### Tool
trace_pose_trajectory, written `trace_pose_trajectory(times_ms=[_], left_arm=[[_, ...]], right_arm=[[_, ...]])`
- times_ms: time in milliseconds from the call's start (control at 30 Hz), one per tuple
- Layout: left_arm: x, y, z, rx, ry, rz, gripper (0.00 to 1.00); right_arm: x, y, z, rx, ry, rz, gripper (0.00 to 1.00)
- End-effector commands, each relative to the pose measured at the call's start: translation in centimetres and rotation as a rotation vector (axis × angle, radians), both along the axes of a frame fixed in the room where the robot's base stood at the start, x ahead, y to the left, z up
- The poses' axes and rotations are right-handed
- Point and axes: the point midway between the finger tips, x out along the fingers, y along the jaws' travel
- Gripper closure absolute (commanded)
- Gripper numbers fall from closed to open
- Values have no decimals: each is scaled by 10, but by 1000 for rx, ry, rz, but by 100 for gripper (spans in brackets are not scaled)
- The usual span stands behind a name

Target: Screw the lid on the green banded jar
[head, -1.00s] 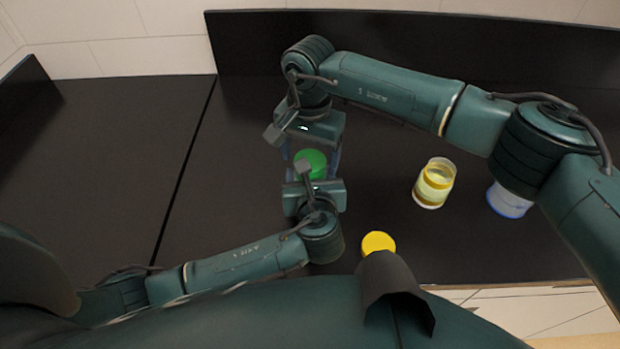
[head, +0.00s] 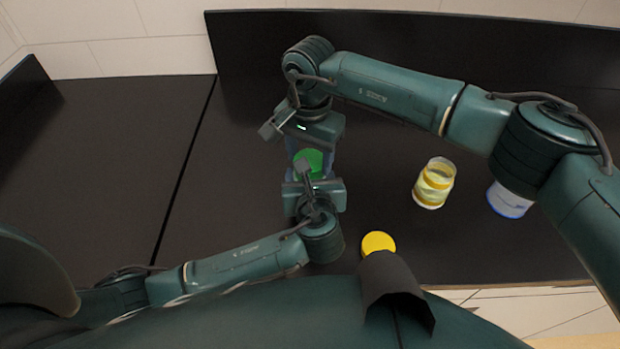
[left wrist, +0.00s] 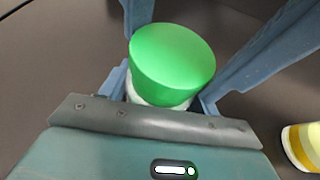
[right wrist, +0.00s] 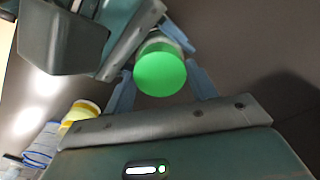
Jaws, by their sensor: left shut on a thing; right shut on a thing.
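A green lid (head: 308,160) sits on top of a pale jar, of which a little (left wrist: 158,98) shows under the lid in the left wrist view. The jar's band is hidden. My left gripper (head: 312,172), coming from the near side, is shut on the jar below the lid. My right gripper (head: 309,152), reaching over from the far side, is shut on the green lid. The lid also shows between the blue fingers in the right wrist view (right wrist: 160,70). Whether its thread is engaged cannot be seen.
A yellow-banded jar (head: 434,184) stands open to the right. A blue-banded jar (head: 508,202) is farther right, partly behind my right arm. A yellow lid (head: 378,243) lies near the front edge. The dark counter (head: 110,160) is clear on the left.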

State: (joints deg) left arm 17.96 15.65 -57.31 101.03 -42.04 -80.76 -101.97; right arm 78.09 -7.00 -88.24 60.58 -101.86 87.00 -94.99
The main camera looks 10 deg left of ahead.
Motion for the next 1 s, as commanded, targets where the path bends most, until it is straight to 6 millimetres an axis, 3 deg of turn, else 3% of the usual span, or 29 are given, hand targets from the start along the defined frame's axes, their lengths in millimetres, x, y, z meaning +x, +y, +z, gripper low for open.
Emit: trace_pose_trajectory(times_ms=[167,433,467,500,700,1000], left_arm=[[-1,-2,0,-1,1,-4,100],[-1,-2,0,-1,1,-5,100],[-1,-2,0,-1,1,-5,100],[-1,-2,0,-1,1,-5,100],[0,-1,0,-1,1,-3,100],[0,1,0,2,1,3,100]], right_arm=[[0,2,0,5,-1,-158,71],[0,2,1,6,-1,-166,71],[0,2,1,6,-1,-166,41],[0,2,1,6,-1,-166,38],[0,1,0,3,-1,-166,22],[0,-1,3,-2,1,-167,22]])
